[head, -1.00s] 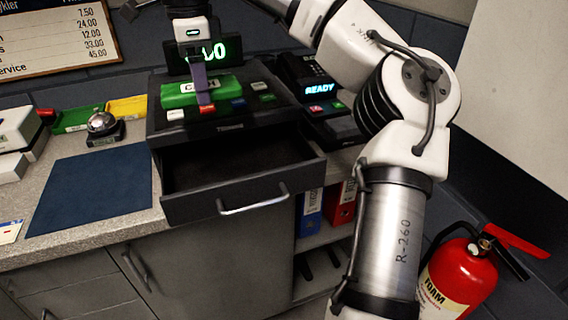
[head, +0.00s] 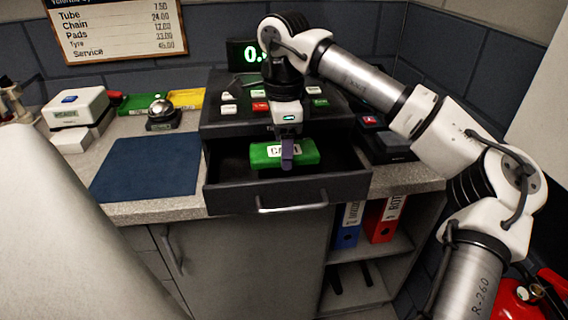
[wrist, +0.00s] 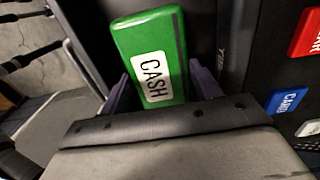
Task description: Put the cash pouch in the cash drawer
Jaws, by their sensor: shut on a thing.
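The green cash pouch (head: 265,155) with a white CASH label is held in my gripper (head: 287,160). In the wrist view the pouch (wrist: 168,35) sits between the two purple fingers of my gripper (wrist: 157,88). The cash drawer (head: 225,198) is pulled open below the register (head: 225,122). In the head view the pouch appears over the drawer opening, behind its front panel. Whether it touches the drawer floor I cannot tell. My gripper hides part of the pouch and the drawer's inside.
A blue mat (head: 148,166) and a desk bell (head: 163,112) lie left of the register on the counter. A card terminal (head: 385,140) stands to its right. The drawer handle (head: 292,206) sticks out in front. Binders (head: 385,218) stand on the shelf below.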

